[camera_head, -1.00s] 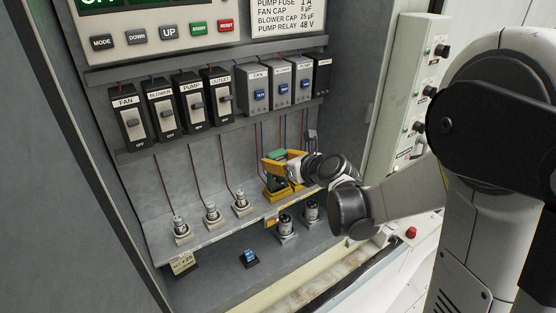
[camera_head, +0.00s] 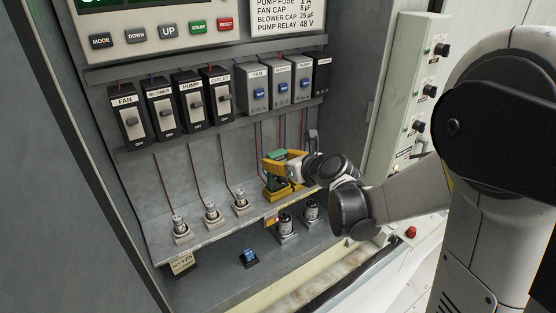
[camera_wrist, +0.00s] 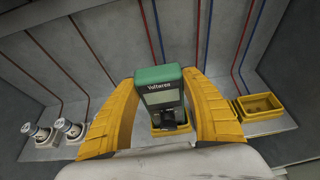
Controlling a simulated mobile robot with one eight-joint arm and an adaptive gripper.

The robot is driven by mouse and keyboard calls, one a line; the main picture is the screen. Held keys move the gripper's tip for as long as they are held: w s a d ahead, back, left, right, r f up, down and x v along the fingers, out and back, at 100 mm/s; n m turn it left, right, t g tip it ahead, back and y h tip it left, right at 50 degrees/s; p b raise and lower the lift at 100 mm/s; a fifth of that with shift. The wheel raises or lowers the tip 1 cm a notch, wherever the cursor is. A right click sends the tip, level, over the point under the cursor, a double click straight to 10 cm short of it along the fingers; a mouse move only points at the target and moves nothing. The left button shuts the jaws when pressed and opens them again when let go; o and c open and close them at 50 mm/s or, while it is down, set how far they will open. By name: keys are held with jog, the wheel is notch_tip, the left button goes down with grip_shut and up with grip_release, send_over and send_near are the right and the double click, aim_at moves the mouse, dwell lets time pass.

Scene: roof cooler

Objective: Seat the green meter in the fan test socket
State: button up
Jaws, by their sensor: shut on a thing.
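The green meter (camera_wrist: 159,84), marked "Voltwren", stands upright between the two yellow fingers of my gripper (camera_wrist: 160,96) in the wrist view. My gripper is shut on it. A yellow socket (camera_wrist: 158,133) shows directly below the meter's lower end, around or under it; I cannot tell whether the meter is fully down in it. In the head view, the meter (camera_head: 275,164) and my gripper (camera_head: 280,168) are above the yellow socket (camera_head: 283,195) on the cabinet shelf. My gripper hides part of the meter. No fan label on the socket is readable.
An empty yellow socket (camera_wrist: 262,105) lies to the right in the wrist view. Several capped fittings (camera_head: 211,212) stand left on the shelf (camera_head: 205,239). Two dark cylinders (camera_head: 286,225) and a blue part (camera_head: 249,257) are lower down. Switches (camera_head: 190,99) hang above.

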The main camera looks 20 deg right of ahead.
jog(key=shift+f, duration=0.2)
dwell(0.5)
jog(key=o, duration=1.5)
jog(key=shift+c, duration=0.2)
jog(key=v, duration=1.2)
jog(key=s+a+f+n+g+h+b, duration=0.1)
jog(key=s+f+n+g+h+b, duration=0.1)
jog(key=s+f+n+b, duration=0.7)
jog(key=s+a+f+n+g+h+b, duration=0.2)
jog(key=s+f+n+b, duration=0.8)
jog(key=n, duration=1.3)
notch_tip(320, 180, down, 5)
jog(key=shift+a+r+g+b, duration=0.2)
jog(key=shift+g+b, duration=0.25)
jog(key=shift+g, duration=0.55)
